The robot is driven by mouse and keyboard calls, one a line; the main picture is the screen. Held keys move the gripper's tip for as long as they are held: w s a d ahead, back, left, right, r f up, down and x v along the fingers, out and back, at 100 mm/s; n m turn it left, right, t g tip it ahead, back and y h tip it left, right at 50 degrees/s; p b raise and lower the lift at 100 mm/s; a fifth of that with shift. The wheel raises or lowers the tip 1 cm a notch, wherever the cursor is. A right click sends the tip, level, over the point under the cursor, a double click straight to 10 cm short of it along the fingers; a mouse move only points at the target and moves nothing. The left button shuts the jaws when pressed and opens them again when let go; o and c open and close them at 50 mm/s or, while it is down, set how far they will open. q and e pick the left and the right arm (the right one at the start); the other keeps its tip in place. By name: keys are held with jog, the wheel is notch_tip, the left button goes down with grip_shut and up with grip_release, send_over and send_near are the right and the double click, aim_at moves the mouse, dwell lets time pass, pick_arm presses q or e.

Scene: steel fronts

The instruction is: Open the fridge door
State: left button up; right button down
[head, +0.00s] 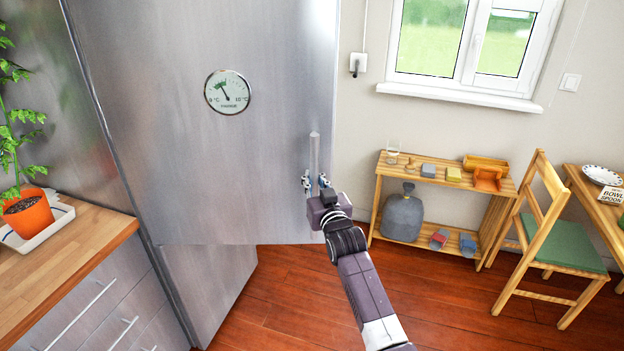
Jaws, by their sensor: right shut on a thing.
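The fridge door (225,170) is a large brushed-steel panel with a round thermometer dial (227,92) on its outer face. It stands swung out at an angle from the fridge's lower front (212,285), its free edge to the right. The upright bar handle (314,150) is near that edge. My right gripper (315,184) is shut on the lower part of the handle, its arm coming up from the bottom. The fridge's inside is hidden behind the door. My left gripper is not in view.
A wooden counter (85,245) with a potted plant (28,215) adjoins the fridge at left. A low wooden shelf (450,184), a chair (555,240) and a table (600,208) stand at right. The red-brown floor (300,300) is clear below the door.

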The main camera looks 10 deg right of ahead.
jog(key=c, duration=2.2)
grip_release()
jog(key=shift+d, duration=0.45)
jog(key=shift+o, duration=0.4)
jog(key=shift+d, duration=0.15)
jog(key=shift+a, duration=0.2)
